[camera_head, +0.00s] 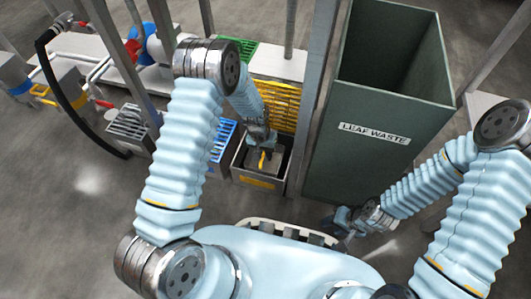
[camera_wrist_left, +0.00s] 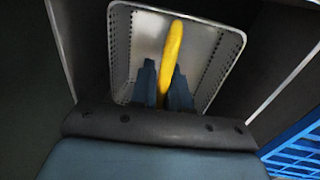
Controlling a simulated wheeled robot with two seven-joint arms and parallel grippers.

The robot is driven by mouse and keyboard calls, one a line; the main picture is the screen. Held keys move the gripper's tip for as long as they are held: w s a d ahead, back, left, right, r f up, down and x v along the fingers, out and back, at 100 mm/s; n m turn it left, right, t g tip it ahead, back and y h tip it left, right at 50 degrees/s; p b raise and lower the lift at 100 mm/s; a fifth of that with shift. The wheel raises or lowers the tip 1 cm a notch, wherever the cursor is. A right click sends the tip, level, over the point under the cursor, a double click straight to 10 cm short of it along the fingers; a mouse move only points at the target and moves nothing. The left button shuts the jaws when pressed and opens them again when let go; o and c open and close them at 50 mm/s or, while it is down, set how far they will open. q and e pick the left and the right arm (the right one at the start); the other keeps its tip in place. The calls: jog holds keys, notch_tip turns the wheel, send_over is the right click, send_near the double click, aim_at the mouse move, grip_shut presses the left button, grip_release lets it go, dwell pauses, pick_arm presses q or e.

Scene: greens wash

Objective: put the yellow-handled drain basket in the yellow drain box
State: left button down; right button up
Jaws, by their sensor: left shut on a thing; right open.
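The drain basket (camera_wrist_left: 205,60) is a grey perforated metal tray with a yellow handle (camera_wrist_left: 172,50). My left gripper (camera_wrist_left: 164,88) is shut on that handle. In the head view the basket (camera_head: 274,160) shows within the opening of the drain box (camera_head: 237,160), a dark grey box with a yellow label on its front. My left gripper (camera_head: 263,148) is above it there. The dark box walls surround the basket in the wrist view; whether it rests on the bottom I cannot tell. My right gripper (camera_head: 342,224) is open and empty, low in front of the green bin.
A tall green bin (camera_head: 370,150) marked "LEAF WASTE" stands right of the drain box. A blue slatted rack (camera_head: 222,138) is close on its left, and a yellow slatted crate (camera_head: 275,100) is behind it. Another grey box (camera_head: 130,125) stands further left. Metal posts rise nearby.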

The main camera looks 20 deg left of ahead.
pick_arm(q)
jog(key=shift+f, duration=0.7)
jog(key=c, duration=1)
grip_release()
jog(key=shift+c, duration=0.2)
notch_tip(320, 180, up, 14)
jog(key=a+p, duration=0.2)
jog(key=p, duration=0.1)
jog(key=shift+f, duration=0.15)
